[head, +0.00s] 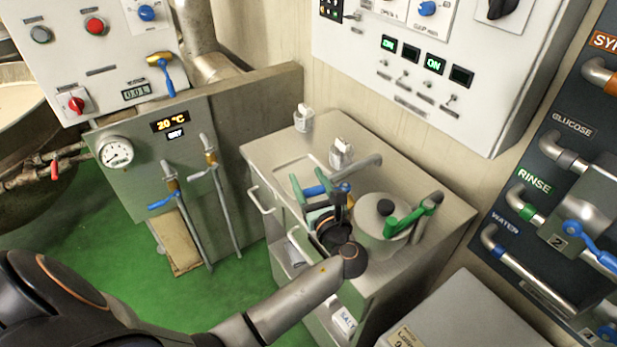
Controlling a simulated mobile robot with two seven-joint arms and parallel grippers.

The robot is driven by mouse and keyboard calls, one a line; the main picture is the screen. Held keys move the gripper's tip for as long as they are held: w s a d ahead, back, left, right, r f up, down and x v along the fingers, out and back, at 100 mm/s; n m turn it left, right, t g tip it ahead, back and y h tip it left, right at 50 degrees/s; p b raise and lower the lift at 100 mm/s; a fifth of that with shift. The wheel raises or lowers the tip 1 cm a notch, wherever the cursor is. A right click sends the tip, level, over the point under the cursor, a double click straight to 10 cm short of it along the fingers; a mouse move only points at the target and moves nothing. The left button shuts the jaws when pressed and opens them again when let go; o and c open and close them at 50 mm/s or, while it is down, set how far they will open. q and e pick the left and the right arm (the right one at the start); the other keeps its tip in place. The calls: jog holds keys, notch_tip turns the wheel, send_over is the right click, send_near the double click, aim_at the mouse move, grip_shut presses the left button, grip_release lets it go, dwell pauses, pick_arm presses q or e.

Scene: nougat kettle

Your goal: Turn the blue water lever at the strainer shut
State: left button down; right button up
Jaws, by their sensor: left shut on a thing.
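The blue water lever (313,190) sits on a brass-coloured valve beside the strainer on the steel cabinet. Its blue handle points left from the valve. The strainer (378,236) is a round steel pot with a lid and a black knob. A green lever (416,212) stands at its right side. My left gripper (319,199) reaches up from the front, left of the strainer, and is shut on the blue lever. The dark gripper body hides part of the lever and the cabinet top. My right gripper is not in view.
The steel cabinet top (268,150) has free room at the back left, with small white-topped fittings (303,118) along the rear. A panel with pipes and another blue lever (163,202) stands to the left. Glucose, rinse and water pipes (525,268) line the right wall.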

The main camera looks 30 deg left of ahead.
pick_arm(q)
jog(key=shift+c, duration=0.7)
grip_release()
